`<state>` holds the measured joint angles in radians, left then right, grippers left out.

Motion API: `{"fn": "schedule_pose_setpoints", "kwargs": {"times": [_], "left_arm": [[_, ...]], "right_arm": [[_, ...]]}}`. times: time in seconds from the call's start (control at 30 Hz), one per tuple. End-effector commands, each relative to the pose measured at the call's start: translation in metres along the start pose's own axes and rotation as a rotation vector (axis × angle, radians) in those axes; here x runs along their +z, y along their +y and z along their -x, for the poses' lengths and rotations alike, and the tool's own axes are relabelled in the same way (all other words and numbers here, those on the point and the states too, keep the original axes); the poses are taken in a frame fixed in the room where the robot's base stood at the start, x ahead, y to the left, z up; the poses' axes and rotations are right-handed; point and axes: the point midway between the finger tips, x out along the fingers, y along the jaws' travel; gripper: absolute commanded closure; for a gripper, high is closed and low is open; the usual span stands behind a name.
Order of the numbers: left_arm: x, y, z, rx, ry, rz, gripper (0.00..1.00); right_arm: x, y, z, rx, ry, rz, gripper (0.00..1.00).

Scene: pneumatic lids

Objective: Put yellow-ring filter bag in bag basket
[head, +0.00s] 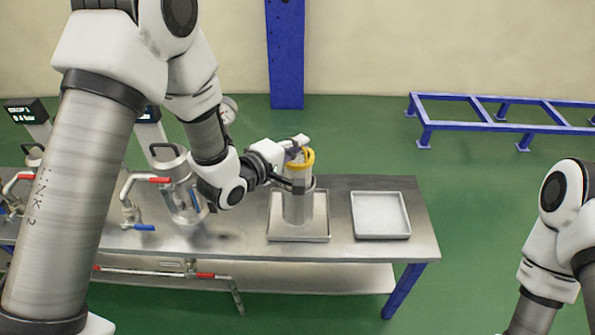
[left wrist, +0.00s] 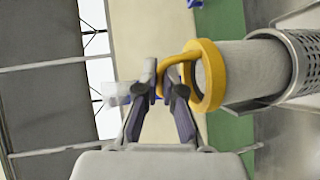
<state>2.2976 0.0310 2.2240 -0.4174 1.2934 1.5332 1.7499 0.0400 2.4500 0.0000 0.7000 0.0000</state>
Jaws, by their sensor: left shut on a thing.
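The filter bag has a yellow ring (head: 308,158) with a loop handle and a pale cylindrical body; the ring (left wrist: 208,77) and body (left wrist: 258,70) also show in the left wrist view. My left gripper (head: 297,164) is shut on the loop of the ring, and its fingertips (left wrist: 165,85) pinch it in the left wrist view. The bag basket (head: 298,207) is a perforated metal cylinder standing upright on a tray. In the left wrist view the bag's lower end is inside the basket mouth (left wrist: 292,62), with the ring clear of the rim. My right gripper is out of view.
The basket's metal tray (head: 282,238) and a second, empty tray (head: 381,215) lie on the steel table (head: 425,235). A metal housing (head: 182,190) with valves and red-handled pipes stands to the left. A blue frame (head: 500,107) stands on the floor behind.

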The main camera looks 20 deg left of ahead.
Motion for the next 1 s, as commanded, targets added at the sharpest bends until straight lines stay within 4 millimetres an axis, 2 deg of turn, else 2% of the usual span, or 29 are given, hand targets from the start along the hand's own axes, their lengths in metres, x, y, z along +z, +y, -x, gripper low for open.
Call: {"fn": "schedule_pose_setpoints", "kwargs": {"times": [0.03, 0.27, 0.43, 0.8, 0.9, 1.0], "left_arm": [[0.001, -0.011, -0.002, -0.001, 0.000, 0.001, 1.00], [0.002, -0.033, -0.007, 0.001, 0.000, 0.001, 1.00], [0.003, -0.064, -0.013, -0.001, -0.001, 0.000, 1.00], [0.004, -0.070, -0.015, 0.001, 0.000, 0.000, 1.00], [0.004, -0.069, -0.014, 0.001, 0.000, 0.000, 0.69], [0.004, -0.069, -0.014, 0.001, 0.000, 0.000, 0.69]], "right_arm": [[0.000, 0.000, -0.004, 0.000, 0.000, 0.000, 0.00], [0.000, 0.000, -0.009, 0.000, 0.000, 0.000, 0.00], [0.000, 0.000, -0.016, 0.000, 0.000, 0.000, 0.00], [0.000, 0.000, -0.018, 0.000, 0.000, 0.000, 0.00], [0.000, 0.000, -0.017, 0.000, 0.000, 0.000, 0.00], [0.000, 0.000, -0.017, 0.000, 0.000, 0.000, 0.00]]}}
